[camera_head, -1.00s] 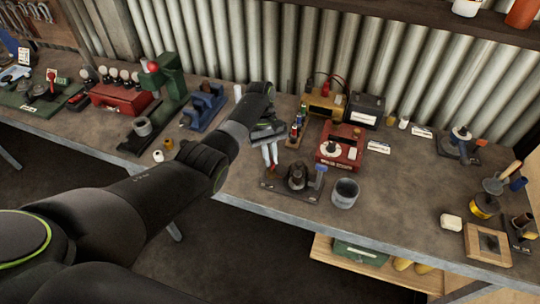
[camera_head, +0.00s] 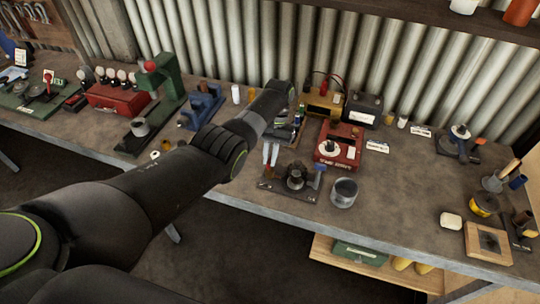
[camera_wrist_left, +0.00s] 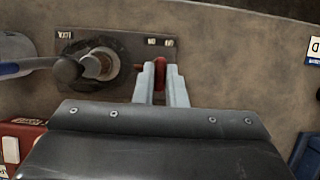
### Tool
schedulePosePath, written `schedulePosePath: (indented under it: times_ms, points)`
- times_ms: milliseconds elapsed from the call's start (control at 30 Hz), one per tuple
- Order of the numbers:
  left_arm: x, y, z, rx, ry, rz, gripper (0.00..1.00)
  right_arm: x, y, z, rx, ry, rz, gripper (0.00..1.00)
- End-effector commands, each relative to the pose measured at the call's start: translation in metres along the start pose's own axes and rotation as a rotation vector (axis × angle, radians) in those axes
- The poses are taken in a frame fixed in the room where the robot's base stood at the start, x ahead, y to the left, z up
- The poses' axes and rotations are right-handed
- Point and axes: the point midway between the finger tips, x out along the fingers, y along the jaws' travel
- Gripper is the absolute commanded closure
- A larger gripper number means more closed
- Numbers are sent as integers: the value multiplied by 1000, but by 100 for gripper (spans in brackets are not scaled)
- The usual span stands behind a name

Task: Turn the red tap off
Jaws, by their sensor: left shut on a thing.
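A dark plate (camera_wrist_left: 122,48) with small white labels lies on the bench and carries a dark round fitting (camera_wrist_left: 98,64) with a blue-handled lever (camera_wrist_left: 22,67). At the plate's end is a small red tap handle (camera_wrist_left: 160,67), partly hidden between the pale fingers of my left gripper (camera_wrist_left: 159,77). The fingers are shut on it, one on each side. In the head view my left gripper (camera_head: 270,157) points down at the left end of the same plate (camera_head: 306,195); the red handle is mostly hidden there. My right gripper is out of view.
A grey cup (camera_head: 344,194) stands just right of the plate. A red box (camera_head: 338,150) and a yellow unit (camera_head: 323,105) stand behind. A blue vise (camera_head: 203,108) and a green press (camera_head: 163,85) are to the left. The bench front is mostly clear.

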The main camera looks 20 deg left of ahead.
Motion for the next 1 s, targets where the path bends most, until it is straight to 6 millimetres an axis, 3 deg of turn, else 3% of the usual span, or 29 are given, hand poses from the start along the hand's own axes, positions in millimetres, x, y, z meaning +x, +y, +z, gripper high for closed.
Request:
schedulePosePath:
  times_ms: [533,567,700,1000]
  points:
    - [-2,0,-1,25,6,-11,100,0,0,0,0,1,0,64]
    - [-2,0,-1,25,6,-11,88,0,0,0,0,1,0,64]
    - [-1,0,-1,25,5,-11,70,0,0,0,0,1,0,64]
    - [-1,0,0,24,2,-10,67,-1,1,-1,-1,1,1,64]
